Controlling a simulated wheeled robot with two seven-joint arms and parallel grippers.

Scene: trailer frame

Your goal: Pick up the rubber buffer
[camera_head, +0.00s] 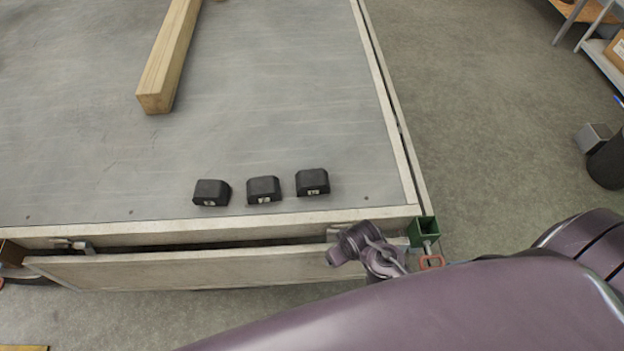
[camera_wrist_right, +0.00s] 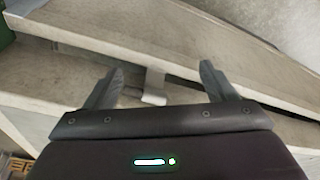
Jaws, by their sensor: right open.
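Three black rubber buffers stand in a row on the grey trailer bed, near its front edge: a left one (camera_head: 211,192), a middle one (camera_head: 263,189) and a right one (camera_head: 312,182). My right gripper (camera_head: 350,244) is at the front right corner of the trailer, below and to the right of the right buffer and apart from it. In the right wrist view its two fingers (camera_wrist_right: 160,82) are spread with nothing between them, facing the trailer's edge boards. No buffer shows in that view. My left gripper is not in view.
A wooden beam (camera_head: 168,60) lies on the bed behind the buffers. The hinged front board (camera_head: 190,268) hangs below the bed edge. A green corner bracket (camera_head: 424,232) sits beside my right gripper. Shelving (camera_head: 600,45) stands far right. The bed around the buffers is clear.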

